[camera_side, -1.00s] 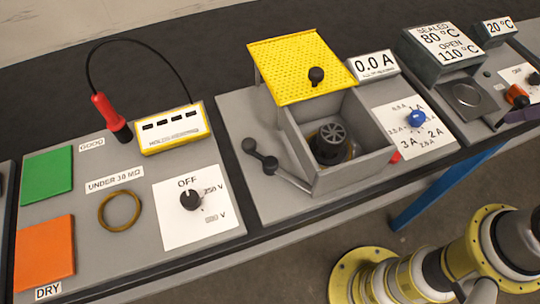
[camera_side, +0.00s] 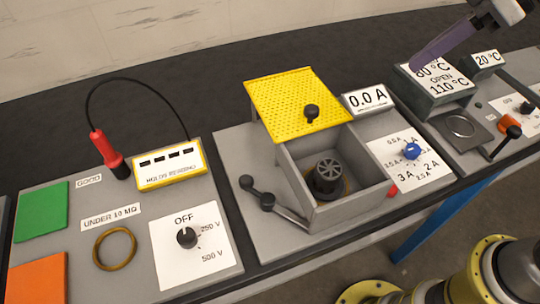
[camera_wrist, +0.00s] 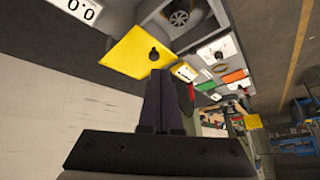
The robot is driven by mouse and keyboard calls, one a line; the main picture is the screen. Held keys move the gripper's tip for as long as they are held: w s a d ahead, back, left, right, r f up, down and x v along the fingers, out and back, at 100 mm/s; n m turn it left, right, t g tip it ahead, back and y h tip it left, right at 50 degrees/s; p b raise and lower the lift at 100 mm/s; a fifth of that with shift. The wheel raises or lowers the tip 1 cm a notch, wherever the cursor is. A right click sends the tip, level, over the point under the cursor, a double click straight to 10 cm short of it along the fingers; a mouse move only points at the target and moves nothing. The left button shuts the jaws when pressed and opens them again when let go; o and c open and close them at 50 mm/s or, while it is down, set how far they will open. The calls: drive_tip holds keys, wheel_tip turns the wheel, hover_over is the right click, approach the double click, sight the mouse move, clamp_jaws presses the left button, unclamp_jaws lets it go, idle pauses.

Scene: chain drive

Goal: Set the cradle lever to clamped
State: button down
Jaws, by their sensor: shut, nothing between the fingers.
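Inside the box sits a dark round motor-like part (camera_side: 327,177). My gripper (camera_side: 417,62) is at the upper right in the side view, in front of the temperature display, well away from the lever. Its purple fingers point down and left. In the wrist view my gripper (camera_wrist: 158,74) has its fingers together and empty. I cannot make out the lever there.
A yellow perforated lid (camera_side: 298,103) stands open behind the box. The 0.0 A display (camera_side: 370,98) and a blue-knob dial (camera_side: 411,151) are to its right. A tester panel with a red probe (camera_side: 104,148) and yellow holder (camera_side: 169,165) lies left. A hot plate (camera_side: 461,126) is at right.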

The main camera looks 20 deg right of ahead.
drive_tip(key=w+a+f+n+g+y, duration=0.2)
drive_tip(key=w+a, duration=0.4)
drive_tip(key=a, duration=0.1)
drive_tip(key=w+a+f+g, duration=0.1)
drive_tip(key=a+f, duration=0.2)
drive_tip(key=f, duration=0.1)
drive_tip(key=w+a+f+g, duration=0.1)
drive_tip(key=a+f, duration=0.3)
drive_tip(key=w+a+f+n+g, duration=0.1)
drive_tip(key=w+a+f, duration=0.1)
drive_tip(key=a+f, duration=0.2)
drive_tip(key=shift+f, duration=0.3)
drive_tip(key=shift+s+a+f+g, duration=0.15)
drive_tip(key=shift+a+f+g, duration=0.05)
drive_tip(key=shift+a+g, duration=0.1)
drive_tip(key=shift+s+a+f, duration=0.1)
drive_tip(key=shift+a+f, duration=0.15)
drive_tip(key=shift+f, duration=0.15)
drive_tip(key=x, duration=0.9)
drive_tip(key=shift+d, duration=0.1)
